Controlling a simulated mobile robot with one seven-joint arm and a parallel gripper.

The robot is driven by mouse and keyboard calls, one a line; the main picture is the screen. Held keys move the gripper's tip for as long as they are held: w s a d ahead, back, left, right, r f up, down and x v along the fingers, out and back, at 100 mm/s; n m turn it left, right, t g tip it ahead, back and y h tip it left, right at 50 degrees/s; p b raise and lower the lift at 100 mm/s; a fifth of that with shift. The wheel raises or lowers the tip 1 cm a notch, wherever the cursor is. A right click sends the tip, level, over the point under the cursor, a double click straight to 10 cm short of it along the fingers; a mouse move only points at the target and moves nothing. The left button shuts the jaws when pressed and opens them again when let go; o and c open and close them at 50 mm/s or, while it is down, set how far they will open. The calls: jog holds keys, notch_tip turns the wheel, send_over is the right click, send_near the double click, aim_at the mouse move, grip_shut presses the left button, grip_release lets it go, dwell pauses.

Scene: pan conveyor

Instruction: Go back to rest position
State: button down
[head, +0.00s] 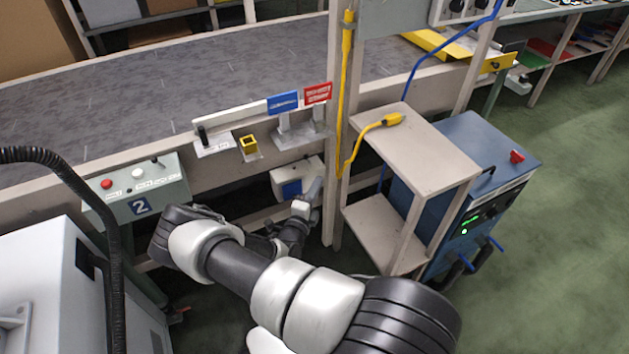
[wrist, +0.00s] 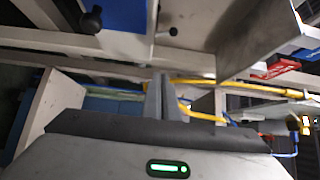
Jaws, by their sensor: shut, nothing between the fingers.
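My arm crosses the lower middle of the head view and folds back at an elbow on the left. My gripper (head: 313,190) is small and partly hidden there, below the conveyor's side rail and near a white box with a blue panel (head: 291,187). In the wrist view my gripper (wrist: 158,92) shows its two fingers together, shut and empty. I cannot tell whether it touches anything.
A grey control box (head: 136,192) marked 2 stands at left. A beige shelf stand (head: 420,150) and a blue machine (head: 487,160) stand at right. The conveyor (head: 150,95) runs behind. Green floor (head: 570,220) is clear at far right.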

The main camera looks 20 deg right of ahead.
jog(key=s+d+r+m+g, duration=0.1)
jog(key=s+r+m+g, duration=0.55)
jog(key=r+m, duration=0.55)
jog(key=s+r+m+g, duration=0.6)
jog(key=r+m, duration=0.4)
jog(key=m, duration=0.4)
jog(key=s+a+r+m+t+y, duration=0.5)
jog(key=s+a+r+m+y, duration=0.8)
jog(key=s+a+r+m, duration=0.55)
notch_tip(320, 180, up, 23)
jog(key=w+d+p, duration=0.1)
jog(key=p, duration=2)
jog(key=shift+w+r+m, duration=0.15)
jog(key=shift+w+m, duration=0.2)
jog(key=shift+w, duration=0.05)
jog(key=shift+d, duration=0.1)
